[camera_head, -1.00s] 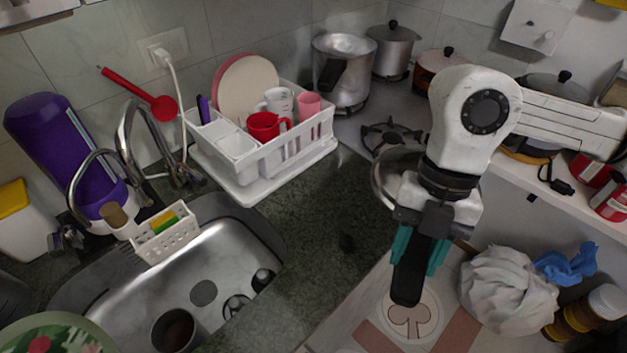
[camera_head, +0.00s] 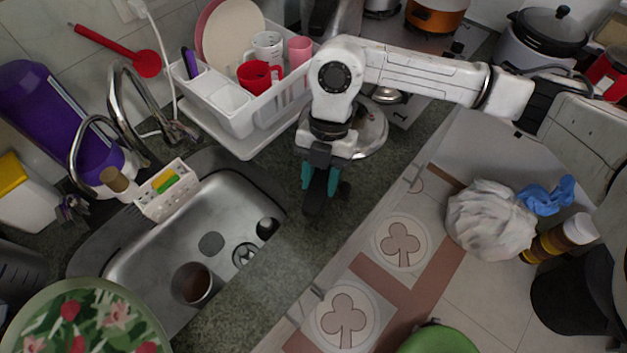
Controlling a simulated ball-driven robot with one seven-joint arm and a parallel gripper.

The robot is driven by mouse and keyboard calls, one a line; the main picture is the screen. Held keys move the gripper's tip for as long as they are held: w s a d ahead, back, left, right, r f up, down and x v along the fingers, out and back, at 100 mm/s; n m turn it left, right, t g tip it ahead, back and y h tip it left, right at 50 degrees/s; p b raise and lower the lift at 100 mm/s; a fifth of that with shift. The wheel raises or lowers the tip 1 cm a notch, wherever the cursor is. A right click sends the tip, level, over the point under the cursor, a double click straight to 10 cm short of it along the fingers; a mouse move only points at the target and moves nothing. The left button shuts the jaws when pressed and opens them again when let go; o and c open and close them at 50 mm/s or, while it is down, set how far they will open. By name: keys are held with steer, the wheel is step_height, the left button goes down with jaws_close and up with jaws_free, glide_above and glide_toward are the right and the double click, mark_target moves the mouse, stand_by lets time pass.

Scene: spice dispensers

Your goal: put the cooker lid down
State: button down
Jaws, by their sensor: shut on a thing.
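The cooker lid is a round silver disc (camera_head: 372,132), partly hidden behind my wrist. A long black piece that looks like its handle lies between the teal fingers of my gripper (camera_head: 320,188). My gripper is shut on it and points down over the dark green counter (camera_head: 275,290), between the sink and the white-edged front. The disc reaches out up and right of the fingers. I cannot tell whether the lid touches the counter.
The steel sink (camera_head: 150,255) is at left, holding a cup (camera_head: 193,285). A white dish rack (camera_head: 240,120) with a red mug (camera_head: 258,76) stands behind. A small dark spot or object (camera_head: 344,190) is beside the fingers. The counter nearer the front is bare.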

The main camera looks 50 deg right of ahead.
steer(key=shift+w+a+f, duration=0.2)
steer(key=shift+w+f, duration=0.55)
steer(key=shift+f, duration=0.25)
steer(key=shift+f+p, duration=0.3)
steer(key=shift+f, duration=1.05)
steer(key=c, duration=0.6)
jaws_free()
steer(key=shift+f, duration=0.1)
steer(key=shift+c, duration=0.2)
steer(key=b+v, duration=0.2)
steer(key=v, duration=1)
steer(key=shift+s+d, duration=0.1)
